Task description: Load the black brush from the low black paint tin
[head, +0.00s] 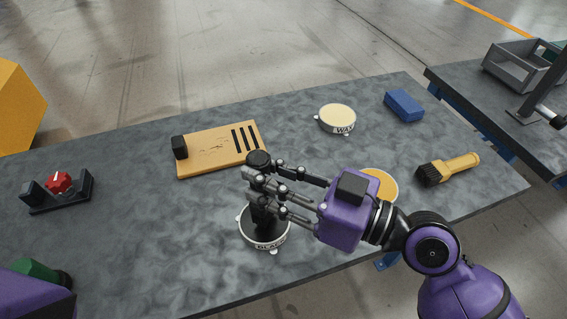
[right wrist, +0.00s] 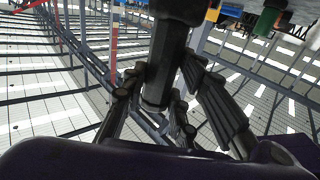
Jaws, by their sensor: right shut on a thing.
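My right gripper (head: 262,190) is shut on the black brush (head: 260,161), whose thick black handle stands roughly upright between the fingers. The handle also shows between the fingers in the right wrist view (right wrist: 163,65). The low black paint tin (head: 281,238), white-rimmed and labelled BLACK, stands on the table directly below. The brush's lower end is over or inside the tin's opening; I cannot tell how deep it reaches or whether it touches the paint. My fingers hide part of the tin. A purple part of my left arm shows at the lower left; its fingers are not in view.
A WAX tin (head: 337,118), a blue block (head: 404,105) and a yellow-handled brush (head: 447,169) lie to the right. A yellow-topped tin (head: 380,185) is partly behind my right gripper. A wooden board (head: 215,150) and a red-knob fixture (head: 58,184) stand left. The table's front edge is near.

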